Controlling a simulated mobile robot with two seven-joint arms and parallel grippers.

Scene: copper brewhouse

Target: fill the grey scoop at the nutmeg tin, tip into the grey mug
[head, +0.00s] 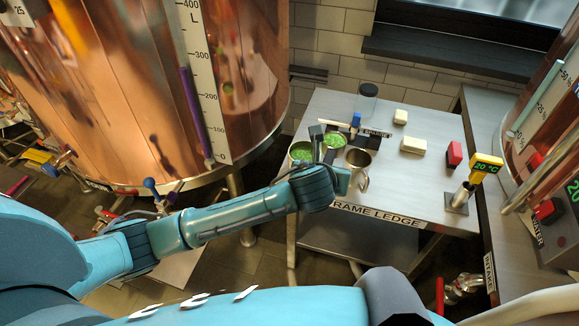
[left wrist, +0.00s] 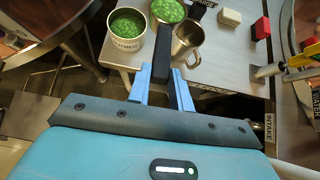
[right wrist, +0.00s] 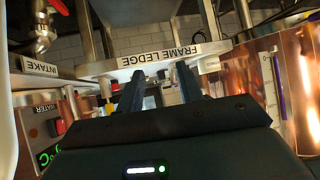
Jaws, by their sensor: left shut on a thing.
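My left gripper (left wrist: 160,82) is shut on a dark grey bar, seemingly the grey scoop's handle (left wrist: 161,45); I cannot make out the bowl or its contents. In the head view this gripper (head: 331,168) is over the ledge's front edge, between the tins and the mug. The nutmeg tin (left wrist: 124,46), full of green stuff, has a partly readable label and stands left of the scoop. A second green-filled tin (left wrist: 168,10) stands behind. The metallic grey mug (left wrist: 187,44) stands upright just right of the scoop, also seen in the head view (head: 358,170). My right gripper (right wrist: 164,88) is open and empty.
A copper vessel (head: 150,90) rises at left.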

